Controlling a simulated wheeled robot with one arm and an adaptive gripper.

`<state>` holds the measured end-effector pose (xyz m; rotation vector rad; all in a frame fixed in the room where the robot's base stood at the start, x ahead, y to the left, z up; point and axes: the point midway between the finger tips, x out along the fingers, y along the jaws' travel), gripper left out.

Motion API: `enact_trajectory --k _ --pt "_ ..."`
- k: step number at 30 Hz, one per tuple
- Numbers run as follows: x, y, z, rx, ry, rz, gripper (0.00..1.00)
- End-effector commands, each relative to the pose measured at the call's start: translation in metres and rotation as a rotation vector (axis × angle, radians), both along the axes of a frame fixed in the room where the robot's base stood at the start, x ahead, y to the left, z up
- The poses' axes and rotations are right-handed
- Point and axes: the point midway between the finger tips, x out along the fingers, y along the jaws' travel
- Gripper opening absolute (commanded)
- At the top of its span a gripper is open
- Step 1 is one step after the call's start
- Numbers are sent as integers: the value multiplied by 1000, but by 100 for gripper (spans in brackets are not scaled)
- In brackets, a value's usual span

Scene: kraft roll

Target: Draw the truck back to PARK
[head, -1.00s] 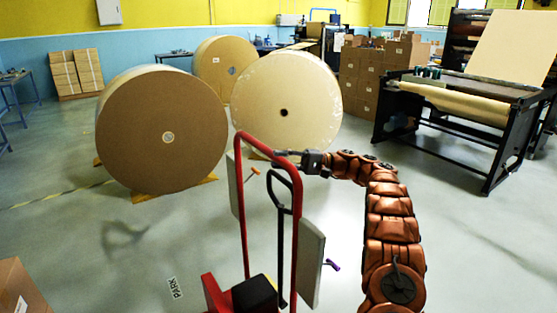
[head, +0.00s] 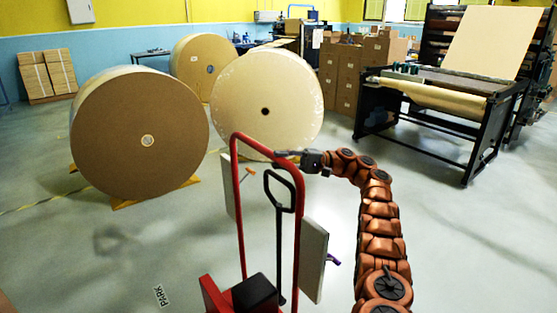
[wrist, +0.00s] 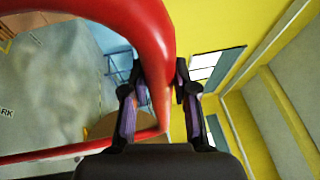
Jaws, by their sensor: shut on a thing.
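The truck (head: 237,215) has a red tubular frame, a black box low down and grey side panels; it stands upright in the lower middle of the head view. My gripper (head: 284,156) is shut on the truck's red frame near its upper right corner. In the wrist view the red tube (wrist: 155,65) passes between the fingers of my gripper (wrist: 158,95). The PARK label (head: 161,296) lies on the floor, left of the truck; part of it shows at the left edge of the wrist view (wrist: 6,113). The truck's wheels are out of view.
A large brown roll (head: 140,150) and a cream roll (head: 285,100) stand beyond the truck, with another roll (head: 200,60) behind. A black-framed machine (head: 430,110) and stacked cartons (head: 350,80) stand at the back right. The floor around the PARK label is clear.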

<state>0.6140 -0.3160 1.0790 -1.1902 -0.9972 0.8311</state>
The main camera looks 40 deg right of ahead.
Motion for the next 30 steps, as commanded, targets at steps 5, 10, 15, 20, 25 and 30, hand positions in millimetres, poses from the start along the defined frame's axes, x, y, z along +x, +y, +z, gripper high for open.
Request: enact_trajectory --k 5,10,15,20,25,30 --pt "-2 -8 5 3 -7 -21 0" --pt "-2 -9 5 2 -8 -21 0" --pt "-2 -7 5 3 -8 -18 29" --pt "-1 -6 4 3 -6 -14 45" --pt "-1 -6 3 3 -4 -14 54" --pt "-1 -6 2 2 -3 -13 54"
